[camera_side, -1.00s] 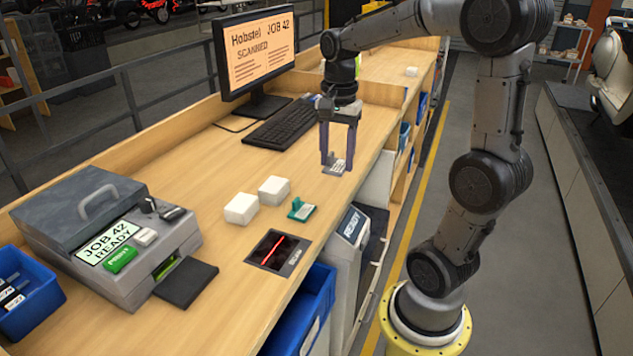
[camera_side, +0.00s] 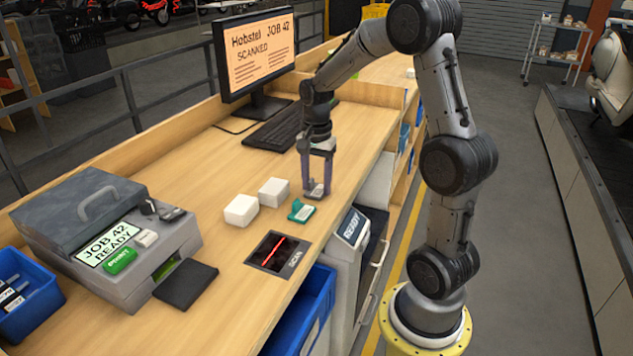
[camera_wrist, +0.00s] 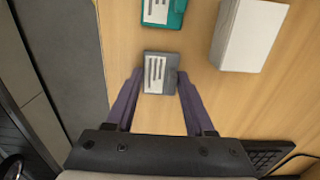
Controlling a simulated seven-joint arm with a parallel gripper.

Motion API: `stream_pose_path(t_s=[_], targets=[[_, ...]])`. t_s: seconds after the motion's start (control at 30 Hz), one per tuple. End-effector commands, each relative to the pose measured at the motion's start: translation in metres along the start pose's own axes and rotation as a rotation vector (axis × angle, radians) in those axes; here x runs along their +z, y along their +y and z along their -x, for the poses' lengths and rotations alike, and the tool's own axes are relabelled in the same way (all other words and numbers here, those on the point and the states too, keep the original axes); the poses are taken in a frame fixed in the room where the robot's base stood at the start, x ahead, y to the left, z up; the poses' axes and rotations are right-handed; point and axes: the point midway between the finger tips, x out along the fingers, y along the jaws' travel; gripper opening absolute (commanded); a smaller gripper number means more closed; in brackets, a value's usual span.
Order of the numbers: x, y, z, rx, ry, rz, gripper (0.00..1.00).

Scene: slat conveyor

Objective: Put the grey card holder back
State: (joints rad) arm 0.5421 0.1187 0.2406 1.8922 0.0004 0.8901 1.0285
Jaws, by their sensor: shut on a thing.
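The grey card holder (camera_wrist: 160,72) is between the fingertips of my gripper (camera_wrist: 158,78) in the wrist view, with a white printed card on it. In the side view my gripper (camera_side: 316,192) points straight down, shut on the grey card holder (camera_side: 317,192), low over the bench. I cannot tell whether the holder touches the wood. A teal card holder (camera_side: 301,211) sits just nearer the camera, and it also shows at the top of the wrist view (camera_wrist: 178,14). The two holders are apart.
Two white blocks (camera_side: 241,210) (camera_side: 273,191) stand left of the holders. A scan plate (camera_side: 276,253) with a red line lies nearer. A grey printer box (camera_side: 170,250) and blue bin (camera_side: 40,295) are at left. The keyboard (camera_side: 275,128) and monitor (camera_side: 255,50) are behind. The bench edge is close on the right.

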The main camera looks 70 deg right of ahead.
Motion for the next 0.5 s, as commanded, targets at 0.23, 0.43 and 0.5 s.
stream_pose_path(t_s=[0.23,0.43,0.5], targets=[[0.0001,0.0002,-0.0018,0.0,0.0,0.0,0.01],[0.0,0.0001,-0.0026,0.0,0.0,0.0,0.81],[0.0,0.0001,-0.0025,0.0,0.0,0.0,0.84]])
